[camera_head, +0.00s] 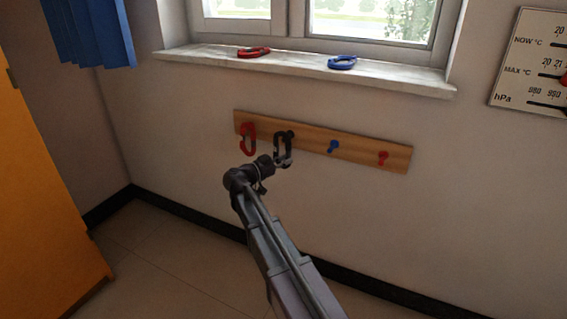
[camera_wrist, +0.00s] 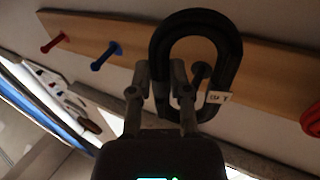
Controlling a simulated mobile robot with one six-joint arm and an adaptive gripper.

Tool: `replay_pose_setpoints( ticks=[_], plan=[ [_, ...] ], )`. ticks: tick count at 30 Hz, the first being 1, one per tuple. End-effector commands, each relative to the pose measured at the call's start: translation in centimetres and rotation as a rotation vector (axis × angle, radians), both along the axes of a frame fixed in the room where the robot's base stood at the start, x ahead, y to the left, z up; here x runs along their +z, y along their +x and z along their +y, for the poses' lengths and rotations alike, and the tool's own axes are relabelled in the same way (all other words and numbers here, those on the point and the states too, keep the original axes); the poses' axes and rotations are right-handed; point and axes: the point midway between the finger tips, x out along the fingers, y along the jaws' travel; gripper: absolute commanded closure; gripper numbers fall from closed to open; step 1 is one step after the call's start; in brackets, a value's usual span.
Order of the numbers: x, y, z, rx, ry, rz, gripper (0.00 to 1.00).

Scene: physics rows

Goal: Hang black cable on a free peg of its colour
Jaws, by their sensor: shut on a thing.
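The black cable (camera_wrist: 195,20) is a closed-looking coil with a small white tag. My gripper (camera_wrist: 160,84) is shut on one side of it. In the head view the cable (camera_head: 277,150) hangs upright at the wooden peg board, with my gripper (camera_head: 266,163) at its lower left. The black peg (camera_head: 289,134) shows at the cable's upper right. In the wrist view the black peg (camera_wrist: 201,74) appears within the coil's opening; whether it passes through or stays behind cannot be told.
The board (camera_head: 360,156) also has a red cable (camera_head: 248,138) hanging at its left, a bare blue peg (camera_head: 333,146) and a bare red peg (camera_head: 383,157). A red cable (camera_head: 253,52) and a blue cable (camera_head: 342,62) lie on the windowsill (camera_head: 300,66) above.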

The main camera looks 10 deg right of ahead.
Motion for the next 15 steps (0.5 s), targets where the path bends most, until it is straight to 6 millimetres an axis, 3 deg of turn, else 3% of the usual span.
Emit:
replay_pose_setpoints(
  ticks=[15],
  plan=[
    [-0.1,1.9,-1.3,-0.001,0.0,0.0,1.0]
  ],
)
